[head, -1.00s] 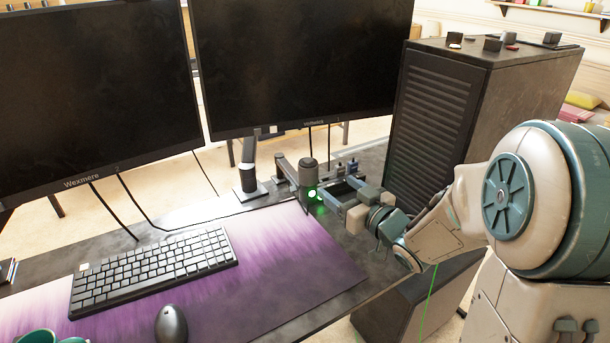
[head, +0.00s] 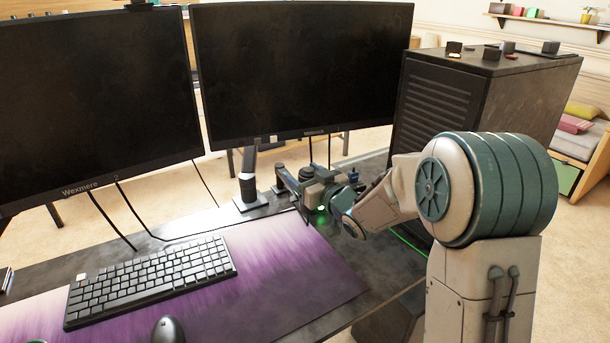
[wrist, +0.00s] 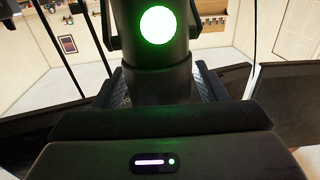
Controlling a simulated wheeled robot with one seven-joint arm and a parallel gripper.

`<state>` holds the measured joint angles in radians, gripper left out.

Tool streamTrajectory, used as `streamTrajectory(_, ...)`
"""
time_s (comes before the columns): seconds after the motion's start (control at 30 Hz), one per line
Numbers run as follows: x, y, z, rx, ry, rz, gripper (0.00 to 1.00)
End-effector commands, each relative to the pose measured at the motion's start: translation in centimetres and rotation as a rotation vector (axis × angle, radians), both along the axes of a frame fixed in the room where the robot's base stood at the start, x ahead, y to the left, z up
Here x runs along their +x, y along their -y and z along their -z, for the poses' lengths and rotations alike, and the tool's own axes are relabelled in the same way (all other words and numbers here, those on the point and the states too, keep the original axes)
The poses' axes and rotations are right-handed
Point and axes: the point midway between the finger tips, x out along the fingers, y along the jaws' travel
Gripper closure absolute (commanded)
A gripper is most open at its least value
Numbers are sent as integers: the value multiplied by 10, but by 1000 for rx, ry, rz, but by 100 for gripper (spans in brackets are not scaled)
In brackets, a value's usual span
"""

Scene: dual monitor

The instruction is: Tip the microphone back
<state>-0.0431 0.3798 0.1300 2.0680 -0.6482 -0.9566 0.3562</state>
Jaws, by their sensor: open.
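The microphone (wrist: 152,58) is a dark upright cylinder with a round glowing green light (wrist: 157,25), close in front of the wrist camera. My gripper (wrist: 160,90) is open, with one finger on each side of the microphone's lower body. I cannot tell whether either finger touches it. In the head view my gripper (head: 318,192) is at the back right of the desk, and it and my arm hide most of the microphone. A green glow shows there.
Two monitors (head: 305,75) stand behind, with a monitor stand (head: 247,185) just left of my gripper. A black computer tower (head: 440,100) stands on the right. A keyboard (head: 150,280) and a mouse (head: 168,330) lie on the purple mat (head: 290,270); its right part is clear.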

Motion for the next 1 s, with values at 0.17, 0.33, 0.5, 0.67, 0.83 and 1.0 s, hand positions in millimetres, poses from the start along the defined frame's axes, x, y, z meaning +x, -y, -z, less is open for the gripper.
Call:
streamTrajectory(0.17, 2, -1, 0, 0, 0, 0, 34)
streamTrajectory(0.33, 1, -1, 0, 0, 0, 0, 48)
streamTrajectory(0.5, 1, -1, 0, 0, 0, 1, 79)
streamTrajectory(0.67, 2, 1, -1, -3, -4, 2, 79)
streamTrajectory(0.83, 3, 0, -3, -18, -30, 3, 79)
streamTrajectory(1.0, 7, -2, -4, -49, -89, 4, 79)
